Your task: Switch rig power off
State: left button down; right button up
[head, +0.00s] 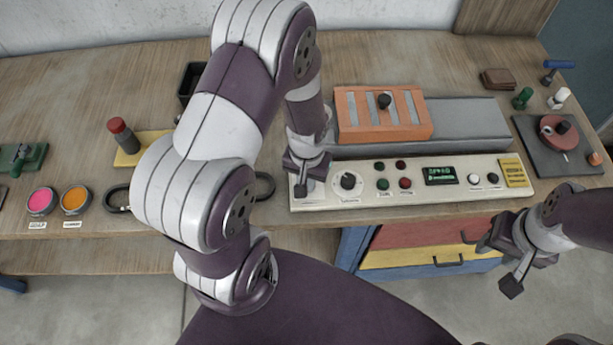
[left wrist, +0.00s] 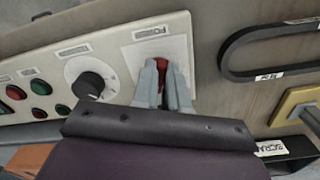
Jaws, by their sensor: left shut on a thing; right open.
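The cream control panel (head: 330,201) lies along the front of the bench. In the left wrist view, the red power switch (left wrist: 162,66) sits on a white plate (left wrist: 136,57) labelled POWER at the panel's end. My left gripper (left wrist: 163,82) is shut on this switch, a finger on each side; the fingers hide much of it, and I cannot tell its position. In the head view, my left gripper (head: 304,184) is over the panel's left end and covers the switch. My right gripper (head: 498,267) is open and empty, in front of the drawers at right.
The panel also has a black knob (head: 348,181), several coloured buttons and a lit green display (head: 440,175). An orange slotted block (head: 360,132) stands behind it. A black loop (left wrist: 235,55) lies beside the panel. Coloured drawers (head: 400,236) are below.

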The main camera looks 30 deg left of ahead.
pick_arm(q)
jog(key=n+p, duration=0.1)
jog(key=n, duration=0.5)
jog(key=shift+w+d+r+p, duration=0.1)
jog(key=shift+w+d+p, duration=0.1)
jog(key=shift+p, duration=0.2)
jog(key=n+p, duration=0.1)
jog(key=n, duration=0.4)
jog(key=shift+w+d, duration=0.1)
jog(key=shift+n, duration=0.4)
jog(key=c, duration=1.2)
grip_release()
jog(key=shift+o, duration=0.2)
notch_tip(320, 180, up, 12)
jog(key=shift+r+b, duration=0.25)
jog(key=shift+b, duration=0.15)
jog(key=s+r+m, duration=0.1)
jog(key=m, duration=0.3)
jog(key=s+d+r+m+t, duration=0.1)
jog(key=m, duration=0.4)
jog(key=s+r+m, duration=0.1)
jog(key=s+m, duration=0.1)
jog(key=m, duration=0.2)
jog(key=shift+d+r+m, duration=0.15)
jog(key=shift+d+m, duration=0.25)
